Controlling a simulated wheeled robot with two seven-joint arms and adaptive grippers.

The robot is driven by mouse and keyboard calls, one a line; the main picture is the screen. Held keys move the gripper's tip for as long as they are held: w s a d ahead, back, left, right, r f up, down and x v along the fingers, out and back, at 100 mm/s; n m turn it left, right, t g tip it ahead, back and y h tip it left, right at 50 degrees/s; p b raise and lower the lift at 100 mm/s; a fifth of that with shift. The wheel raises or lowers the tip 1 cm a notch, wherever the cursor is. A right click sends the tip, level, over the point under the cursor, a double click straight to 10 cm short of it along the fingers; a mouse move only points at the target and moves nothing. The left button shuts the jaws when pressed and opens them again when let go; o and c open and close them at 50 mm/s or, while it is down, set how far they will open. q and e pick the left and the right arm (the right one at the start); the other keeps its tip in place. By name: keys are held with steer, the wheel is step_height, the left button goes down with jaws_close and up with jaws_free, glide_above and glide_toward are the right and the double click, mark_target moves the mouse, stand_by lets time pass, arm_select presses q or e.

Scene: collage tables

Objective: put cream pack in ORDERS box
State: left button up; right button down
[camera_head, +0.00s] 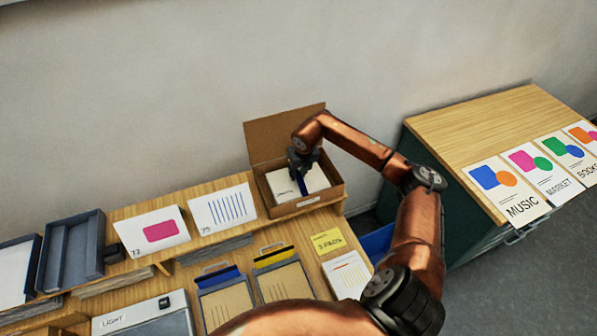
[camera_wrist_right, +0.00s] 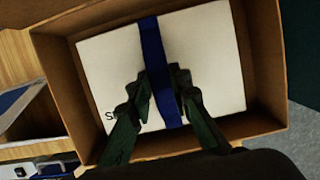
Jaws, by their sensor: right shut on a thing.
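The cream pack (camera_head: 315,181) has a dark blue band and lies inside an open brown cardboard box (camera_head: 318,204). The box has its lid raised at the back and a small label on its front that is too small to read. My right gripper (camera_head: 301,172) reaches down into the box and is shut on the pack's blue band. In the right wrist view the pack (camera_wrist_right: 205,55) lies within the box walls (camera_wrist_right: 262,50), and the fingers of my right gripper (camera_wrist_right: 165,100) are at the blue band. My left gripper is not in view.
Grey trays (camera_head: 72,250) are farther left. Folders and a yellow note (camera_head: 328,241) lie in front. A green cabinet (camera_head: 490,125) with posters stands at right.

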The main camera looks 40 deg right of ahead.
steer(key=c, duration=1.8)
jaws_free()
steer(key=shift+o, duration=0.2)
steer(key=shift+r, duration=0.1)
steer(key=b+v, duration=0.1)
steer(key=v, duration=1.1)
steer(key=shift+b, duration=0.35)
steer(key=shift+s, duration=0.1)
